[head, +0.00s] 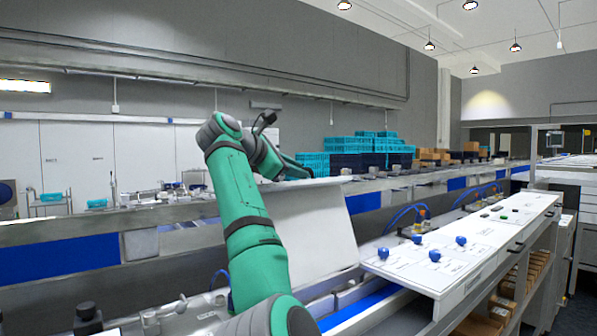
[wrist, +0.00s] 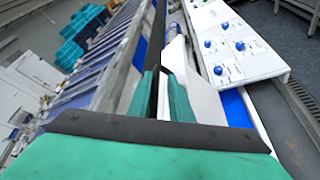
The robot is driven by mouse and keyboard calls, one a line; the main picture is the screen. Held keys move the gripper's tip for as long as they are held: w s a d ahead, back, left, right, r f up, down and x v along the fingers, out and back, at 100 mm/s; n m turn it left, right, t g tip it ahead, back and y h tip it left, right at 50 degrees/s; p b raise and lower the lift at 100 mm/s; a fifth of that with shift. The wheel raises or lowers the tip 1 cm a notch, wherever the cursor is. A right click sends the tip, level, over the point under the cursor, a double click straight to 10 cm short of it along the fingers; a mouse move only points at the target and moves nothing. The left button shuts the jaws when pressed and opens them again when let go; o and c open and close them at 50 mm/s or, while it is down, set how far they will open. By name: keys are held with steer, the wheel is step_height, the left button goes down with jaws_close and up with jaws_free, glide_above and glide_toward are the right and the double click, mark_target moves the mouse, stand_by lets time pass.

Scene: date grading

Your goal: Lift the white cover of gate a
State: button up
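The white cover (head: 308,232) stands raised and tilted in the head view, a broad white panel above the conveyor line. My gripper (head: 300,176) is at its top edge, partly hidden behind my green arm and the panel's rim. In the wrist view my gripper (wrist: 161,92) shows two green fingers close together with a narrow dark gap. The white cover (wrist: 203,92) runs right beside the right finger there. The fingers are at the edge, but I cannot tell whether they clamp it. No gate label is readable.
A white control panel (head: 468,242) with blue knobs (head: 435,255) lies right of the cover; it also shows in the wrist view (wrist: 245,62). Steel conveyor rails (head: 395,182) run behind. Teal crates (head: 350,145) are stacked at the back. Open floor (head: 580,270) lies at the far right.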

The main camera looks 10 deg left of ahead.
steer(key=v, duration=1)
steer(key=shift+a+f, duration=0.1)
steer(key=shift+a, duration=0.35)
